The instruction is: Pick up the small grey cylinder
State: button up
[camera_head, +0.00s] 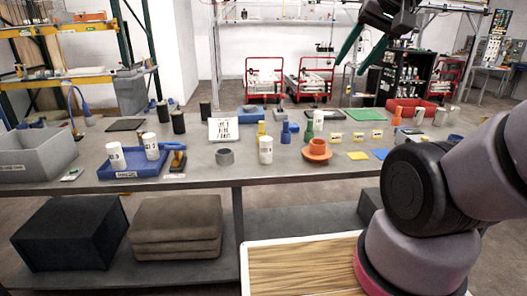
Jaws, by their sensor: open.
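A small grey cylinder (225,157), short and hollow-looking at the top, stands upright near the front middle of the grey workbench (205,170). Another short grey-blue cylinder (454,142) stands at the right of the bench, partly beside my arm. My gripper (350,68) is high at the top right, with a dark body and two green fingers spread apart. It is open, empty and well away from the grey cylinder.
A blue tray (123,174) with white cups is left of the cylinder. A white cup (265,150) and an orange flanged part (317,150) stand to its right, a white sign (224,131) behind. A grey bin (35,155) is far left.

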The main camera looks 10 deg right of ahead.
aim_at(153, 154)
jog(key=k+j+u, duration=0.1)
jog(key=u, duration=0.15)
jog(key=k+j+u, duration=0.1)
jog(key=u, duration=0.15)
jog(key=l+u, duration=0.25)
jog(key=l, duration=0.6)
jog(key=k+l+u, duration=0.1)
jog(key=l+u, duration=0.15)
jog(key=l, duration=0.6)
jog(key=i+j+z, duration=0.1)
jog(key=j, duration=0.45)
jog(key=i+j, duration=0.2)
jog(key=j, duration=0.35)
jog(key=i+j+z, duration=0.15)
jog(key=j, duration=0.4)
jog(key=i+j+z, duration=0.1)
jog(key=j, duration=0.5)
jog(key=i+j, duration=0.1)
jog(key=j, duration=0.5)
jog(key=i+j+z, duration=0.15)
jog(key=j, duration=0.4)
jog(key=k, duration=0.05)
